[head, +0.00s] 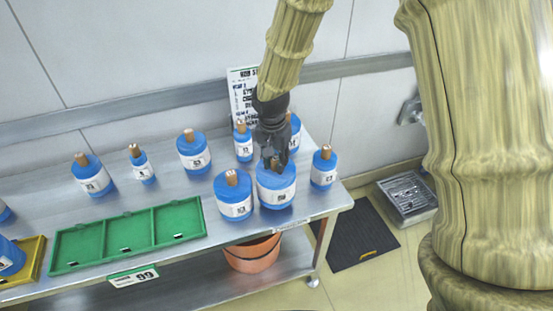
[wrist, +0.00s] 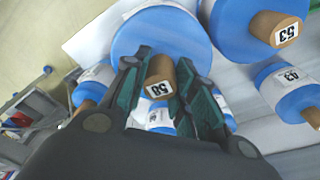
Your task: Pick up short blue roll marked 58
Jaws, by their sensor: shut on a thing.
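The short blue roll marked 58 (wrist: 128,42) shows in the wrist view with its brown core between my fingers and the number 58 on the core's end. In the head view the roll (head: 276,190) is near the table's front right edge. My gripper (head: 277,163) comes down over it from above, and in the wrist view my gripper (wrist: 160,88) is shut on the core. I cannot tell whether the roll touches the table. The gripper hides part of the roll's top.
A blue roll (head: 233,205) stands close on the left, and a smaller roll (head: 323,175) stands on the right. A roll marked 53 (wrist: 240,22) and one marked 43 (wrist: 275,90) are close by. A green tray (head: 103,245) lies at the left. An orange bin (head: 252,256) is below.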

